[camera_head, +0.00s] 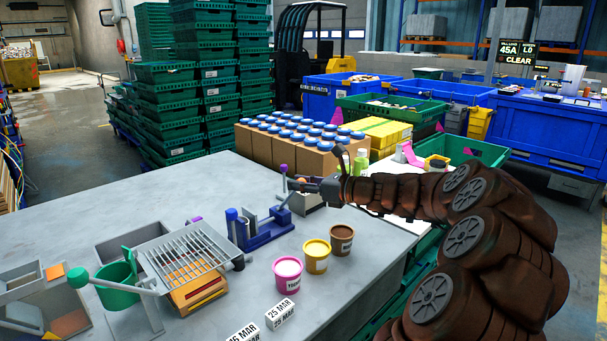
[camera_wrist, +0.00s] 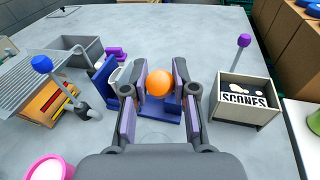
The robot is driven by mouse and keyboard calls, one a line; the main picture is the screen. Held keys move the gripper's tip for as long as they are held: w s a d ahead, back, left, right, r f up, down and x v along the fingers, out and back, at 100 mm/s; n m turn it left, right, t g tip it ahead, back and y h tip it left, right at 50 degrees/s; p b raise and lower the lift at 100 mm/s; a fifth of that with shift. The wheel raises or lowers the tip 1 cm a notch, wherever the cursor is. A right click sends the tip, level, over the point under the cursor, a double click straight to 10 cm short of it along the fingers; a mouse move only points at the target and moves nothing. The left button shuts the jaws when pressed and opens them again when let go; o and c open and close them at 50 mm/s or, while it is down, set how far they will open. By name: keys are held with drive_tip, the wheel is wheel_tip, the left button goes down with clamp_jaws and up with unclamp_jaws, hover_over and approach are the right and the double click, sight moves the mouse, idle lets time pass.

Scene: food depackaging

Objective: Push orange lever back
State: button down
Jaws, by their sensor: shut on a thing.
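The orange lever's round knob (camera_wrist: 159,83) sits between the two fingers of my gripper (camera_wrist: 160,90) in the wrist view. My gripper is shut on it, and the knob hides the lever's stem. In the head view my gripper (camera_head: 310,186) is above the table, over the far right end of a blue fixture (camera_head: 268,238), with the orange knob (camera_head: 299,181) barely visible at its tip. The blue fixture also shows below the knob in the wrist view (camera_wrist: 150,128). How far the lever tilts cannot be told.
Pink (camera_head: 288,276), yellow (camera_head: 317,258) and brown (camera_head: 341,241) cups stand in front. The table's left rear (camera_head: 120,215) is clear.

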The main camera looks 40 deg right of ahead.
drive_tip(key=shift+w+a+r+g+h+p, duration=0.15)
drive_tip(key=shift+w+r+g+p, duration=0.35)
drive_tip(key=shift+p, duration=1.25)
drive_tip(key=shift+w+a+r+g+h+p, duration=0.15)
drive_tip(key=shift+w+r+g+p, duration=0.35)
drive_tip(key=shift+p, duration=1.2)
drive_tip(key=p, duration=0.2)
drive_tip(key=w+g+p, duration=0.1)
drive_tip(key=p, duration=0.1)
drive_tip(key=shift+w+r+m+h, duration=0.25)
drive_tip(key=shift+w+m+h, duration=0.05)
drive_tip(key=shift+w+a+r+p, duration=0.15)
drive_tip(key=shift+w+p, duration=1.2)
drive_tip(key=shift+w+a+r+p, duration=0.15)
drive_tip(key=shift+w+p, duration=1.15)
drive_tip(key=shift+p, duration=0.05)
drive_tip(key=c, duration=0.9)
unclamp_jaws()
drive_tip(key=shift+f, duration=0.1)
drive_tip(key=v, duration=1.2)
